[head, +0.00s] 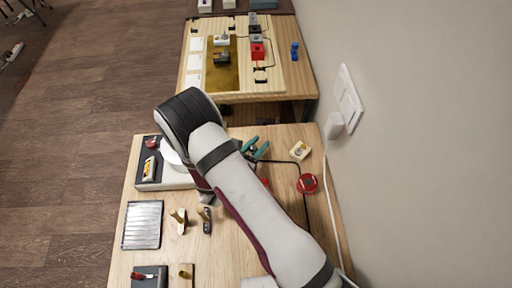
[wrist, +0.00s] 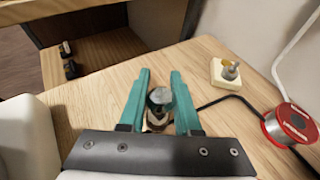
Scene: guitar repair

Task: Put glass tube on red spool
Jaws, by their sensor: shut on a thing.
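The red spool (head: 307,183) lies on the near wooden table at its right side, close to the wall. It also shows at the right edge of the wrist view (wrist: 288,126), with a silvery coil inside its red flanges. My gripper (head: 257,150) has teal fingers and is over the table, left of and beyond the spool in the head view. In the wrist view my gripper (wrist: 160,80) is shut on a greyish, shiny round piece, apparently the glass tube (wrist: 159,99), seen nearly end-on. The held piece cannot be made out in the head view.
A cream block with a brass knob (head: 300,150) stands near the spool; a black cable (wrist: 235,99) runs between them. A white cord (head: 333,190) hangs along the wall. A ridged metal plate (head: 142,224) and small parts lie left. Another workbench (head: 298,80) stands beyond a gap.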

